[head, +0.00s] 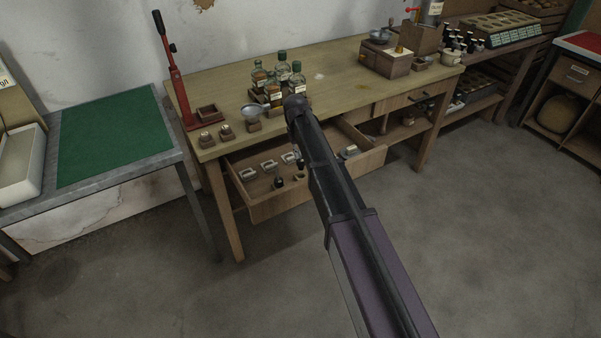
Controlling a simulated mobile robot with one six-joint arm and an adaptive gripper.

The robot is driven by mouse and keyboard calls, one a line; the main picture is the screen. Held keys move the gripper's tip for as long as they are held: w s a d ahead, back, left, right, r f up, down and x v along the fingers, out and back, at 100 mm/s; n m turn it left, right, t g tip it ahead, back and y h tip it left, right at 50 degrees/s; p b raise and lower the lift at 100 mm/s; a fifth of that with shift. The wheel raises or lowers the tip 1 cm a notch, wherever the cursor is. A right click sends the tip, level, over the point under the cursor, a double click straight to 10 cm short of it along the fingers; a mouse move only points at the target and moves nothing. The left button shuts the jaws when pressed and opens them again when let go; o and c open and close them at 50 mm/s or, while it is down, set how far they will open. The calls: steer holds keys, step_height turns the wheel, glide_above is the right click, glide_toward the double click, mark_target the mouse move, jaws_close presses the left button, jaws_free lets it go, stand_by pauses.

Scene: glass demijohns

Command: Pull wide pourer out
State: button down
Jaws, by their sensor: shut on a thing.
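My arm reaches over the workbench, and my gripper (299,161) points down into the open drawer (262,209), small and mostly hidden by my own arm. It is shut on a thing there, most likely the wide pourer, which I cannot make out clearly. Small pale metal pieces in holders stand in the drawer: one at the left (248,174), one beside it (269,166) and one close to my gripper (289,158). Another pale piece (349,152) is right of my arm. I cannot tell their kinds apart.
Bottles (281,72) and a funnel (255,110) stand on the workbench (335,85) above the drawer. A red lever press (178,85) is at its left end, a wooden box (386,60) at its right. A green-topped table (110,135) stands left. Floor in front is clear.

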steer(key=shift+r+p, duration=1)
steer(key=shift+r, duration=0.25)
